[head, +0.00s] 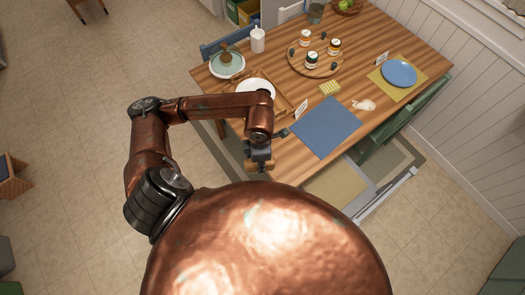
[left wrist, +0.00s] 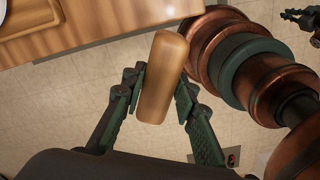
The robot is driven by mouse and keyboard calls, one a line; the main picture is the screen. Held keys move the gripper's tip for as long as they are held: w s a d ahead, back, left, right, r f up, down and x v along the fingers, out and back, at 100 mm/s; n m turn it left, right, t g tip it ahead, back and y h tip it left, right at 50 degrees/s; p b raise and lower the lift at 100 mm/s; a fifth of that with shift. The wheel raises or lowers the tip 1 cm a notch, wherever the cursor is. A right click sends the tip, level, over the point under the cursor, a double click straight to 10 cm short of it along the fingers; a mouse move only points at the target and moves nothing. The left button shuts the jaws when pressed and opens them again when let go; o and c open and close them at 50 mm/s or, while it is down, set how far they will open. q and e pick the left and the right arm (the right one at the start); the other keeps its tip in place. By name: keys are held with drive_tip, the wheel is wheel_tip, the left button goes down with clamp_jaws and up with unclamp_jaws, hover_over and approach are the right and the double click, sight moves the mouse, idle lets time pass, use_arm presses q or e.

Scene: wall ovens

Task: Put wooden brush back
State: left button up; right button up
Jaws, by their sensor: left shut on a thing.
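The wooden brush (left wrist: 163,78) shows in the left wrist view as a smooth, tan, rounded block standing lengthwise between two dark green fingers. My left gripper (left wrist: 160,90) is shut on it. In the head view my left gripper (head: 260,160) is at the near left edge of the striped wooden table (head: 285,165). Only a small tan bit of the brush shows there. In the left wrist view the floor lies below the brush. What seems to be my right gripper (left wrist: 298,17) is small at the top right corner, partly cut off.
A blue mat (head: 325,128) lies on the table beside the left gripper. A white plate (head: 256,92), small card stand (head: 301,108), yellow block (head: 330,88) and round tray (head: 297,68) with jars are farther back. A green bench (head: 405,115) stands along the right side.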

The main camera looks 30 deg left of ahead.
use_arm(q)
drive_tip(key=shift+s+f+n, duration=0.1)
drive_tip(key=shift+s+n, duration=0.05)
drive_tip(key=shift+n, duration=0.25)
drive_tip(key=shift+a+f, duration=0.1)
drive_tip(key=w+a+f, duration=0.2)
drive_tip(key=w+f, duration=0.2)
drive_tip(key=w+a+f+p, duration=0.1)
drive_tip(key=w+a+f, duration=0.1)
drive_tip(key=w+f, duration=0.2)
drive_tip(key=w+a+f, duration=0.2)
drive_tip(key=w+f, duration=0.2)
drive_tip(key=shift+w+f+p, duration=0.15)
drive_tip(key=shift+f+p, duration=0.15)
drive_tip(key=shift+p, duration=0.1)
drive_tip(key=shift+f, duration=0.1)
drive_tip(key=shift+f, duration=0.15)
drive_tip(key=o, duration=1.2)
